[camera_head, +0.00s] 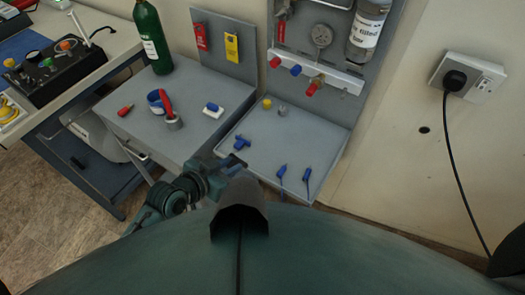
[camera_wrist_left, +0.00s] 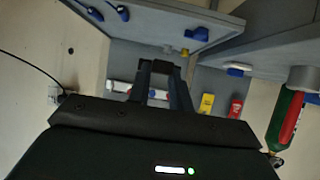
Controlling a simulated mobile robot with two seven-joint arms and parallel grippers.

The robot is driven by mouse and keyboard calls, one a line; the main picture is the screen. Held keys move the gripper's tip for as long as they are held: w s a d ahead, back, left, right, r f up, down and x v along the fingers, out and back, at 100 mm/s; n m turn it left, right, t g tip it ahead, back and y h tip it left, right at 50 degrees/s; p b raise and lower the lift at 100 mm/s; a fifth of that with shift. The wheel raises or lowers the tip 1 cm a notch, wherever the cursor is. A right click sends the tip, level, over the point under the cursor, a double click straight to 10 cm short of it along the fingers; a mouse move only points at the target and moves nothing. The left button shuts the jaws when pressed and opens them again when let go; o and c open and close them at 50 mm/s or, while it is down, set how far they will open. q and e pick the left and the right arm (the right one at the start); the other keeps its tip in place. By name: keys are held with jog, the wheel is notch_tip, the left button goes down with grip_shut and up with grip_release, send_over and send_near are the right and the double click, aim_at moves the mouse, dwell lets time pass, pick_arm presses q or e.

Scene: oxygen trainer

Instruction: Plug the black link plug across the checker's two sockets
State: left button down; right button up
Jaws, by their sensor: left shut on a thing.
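My left gripper (camera_head: 236,162) is over the front left edge of the grey tray, beside the table, in the head view. In the left wrist view its two fingers (camera_wrist_left: 162,72) close on a small dark block at their tips, which looks like the black link plug (camera_wrist_left: 164,58); its prongs cannot be made out. A black box with coloured knobs and a lead (camera_head: 60,72) stands on the bench at the far left; it may be the checker, but its sockets are too small to tell. My right gripper is not in view.
The grey tray (camera_head: 325,143) holds several small blue fittings. A grey table (camera_head: 185,75) bears a green cylinder (camera_head: 152,38), a red-handled tool (camera_head: 168,108) and small parts. A panel with red and yellow tags (camera_head: 232,46) rises behind. A socket with a black cord (camera_head: 467,77) is at right.

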pick_arm(q)
jog(key=shift+f+v, duration=0.2)
jog(key=shift+v, duration=1.05)
jog(key=shift+f+v, duration=0.2)
jog(key=shift+v, duration=1.05)
jog(key=shift+s+a, duration=0.1)
jog(key=shift+s, duration=0.05)
jog(key=a+r+n+t+y, duration=0.2)
jog(key=a+r+n+y, duration=0.5)
jog(key=r, duration=0.8)
jog(key=a+n, duration=0.1)
jog(key=a, duration=0.2)
jog(key=shift+s+a+t+y, duration=0.35)
jog(key=shift+s+t+y, duration=0.05)
jog(key=shift+w, duration=0.1)
